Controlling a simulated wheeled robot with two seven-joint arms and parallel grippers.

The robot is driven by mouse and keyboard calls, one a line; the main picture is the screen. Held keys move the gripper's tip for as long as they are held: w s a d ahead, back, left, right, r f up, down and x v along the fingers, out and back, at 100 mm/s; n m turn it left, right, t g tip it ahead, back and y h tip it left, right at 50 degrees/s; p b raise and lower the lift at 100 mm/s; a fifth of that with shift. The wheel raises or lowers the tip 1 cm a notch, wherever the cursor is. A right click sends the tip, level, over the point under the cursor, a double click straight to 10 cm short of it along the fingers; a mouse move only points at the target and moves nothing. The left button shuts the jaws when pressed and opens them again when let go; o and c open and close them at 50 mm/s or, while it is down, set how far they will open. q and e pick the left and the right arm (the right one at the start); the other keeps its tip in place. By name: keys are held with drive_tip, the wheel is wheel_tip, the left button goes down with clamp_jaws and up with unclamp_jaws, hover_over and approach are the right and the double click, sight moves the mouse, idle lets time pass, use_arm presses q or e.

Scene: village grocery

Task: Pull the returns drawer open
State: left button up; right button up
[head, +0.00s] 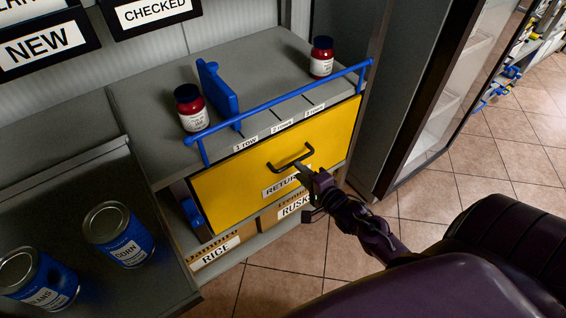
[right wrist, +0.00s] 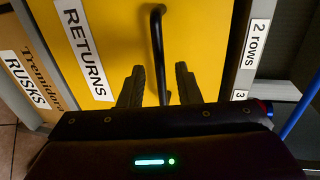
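The returns drawer (head: 235,190) has a yellow front with a RETURNS label and appears shut under the grey counter. It fills much of the right wrist view (right wrist: 205,30). Its black bar handle (head: 290,158) is at the middle of the front. My right gripper (head: 304,169) is at the handle, partly over the label. In the right wrist view its two fingers (right wrist: 159,72) are apart, one on each side of the handle (right wrist: 157,40), with gaps showing. My left gripper is not in view.
A blue rail (head: 285,103) runs along the counter's front edge above the drawer. Two red jars (head: 190,108) (head: 321,58) and a blue divider (head: 218,92) stand behind it. Boxes (head: 222,248) sit below. Cans (head: 118,235) stand at left. A dark-framed cabinet (head: 425,95) is at right.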

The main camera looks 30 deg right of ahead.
sight(291, 163)
drive_tip(key=x, duration=0.5)
drive_tip(key=shift+w+f+b, duration=0.15)
drive_tip(key=shift+w+b, duration=0.15)
clamp_jaws()
